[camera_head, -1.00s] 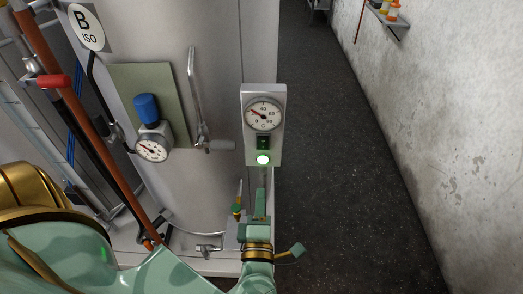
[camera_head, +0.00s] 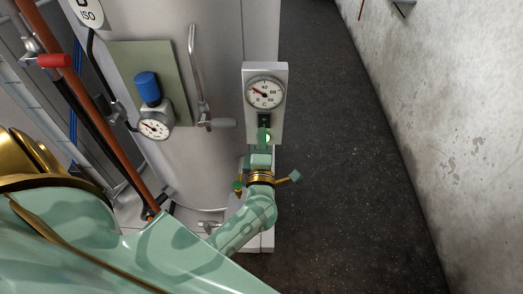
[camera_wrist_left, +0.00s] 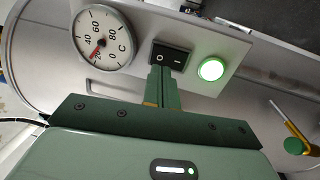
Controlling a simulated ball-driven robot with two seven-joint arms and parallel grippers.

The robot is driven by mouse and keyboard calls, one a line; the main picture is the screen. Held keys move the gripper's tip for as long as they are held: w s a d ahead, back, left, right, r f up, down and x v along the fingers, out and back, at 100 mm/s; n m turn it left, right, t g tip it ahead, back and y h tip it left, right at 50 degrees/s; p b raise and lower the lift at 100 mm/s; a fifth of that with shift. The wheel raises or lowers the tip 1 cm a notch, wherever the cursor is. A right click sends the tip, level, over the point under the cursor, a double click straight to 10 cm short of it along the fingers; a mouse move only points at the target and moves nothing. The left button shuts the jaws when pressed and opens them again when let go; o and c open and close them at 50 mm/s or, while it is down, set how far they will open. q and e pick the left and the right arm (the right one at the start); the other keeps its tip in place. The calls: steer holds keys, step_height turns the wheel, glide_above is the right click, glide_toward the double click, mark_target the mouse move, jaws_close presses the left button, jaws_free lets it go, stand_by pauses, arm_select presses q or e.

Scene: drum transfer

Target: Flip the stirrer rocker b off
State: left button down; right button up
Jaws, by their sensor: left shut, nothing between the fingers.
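The stirrer rocker b is a small black switch (camera_head: 264,120) on a pale panel (camera_head: 279,90) of the drum marked B. In the left wrist view the rocker (camera_wrist_left: 172,55) shows an O at left and an I at right. The lamp beside it (camera_wrist_left: 211,68) glows green. My left gripper (camera_head: 263,136) is just below the rocker in the head view, partly over the lamp. In the left wrist view its fingers (camera_wrist_left: 164,74) are shut and empty, with tips at the rocker's lower edge near the middle. I cannot tell whether they touch. My right gripper is not in view.
A round temperature gauge (camera_head: 265,93) sits above the rocker. To the left are a blue-capped regulator with a gauge (camera_head: 154,126) and a grey lever handle (camera_head: 222,123). The dark floor (camera_head: 350,170) to the right is clear up to the wall (camera_head: 460,120).

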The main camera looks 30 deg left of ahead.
mark_target(263, 120)
arm_select(q)
steer(key=shift+x, duration=1.5)
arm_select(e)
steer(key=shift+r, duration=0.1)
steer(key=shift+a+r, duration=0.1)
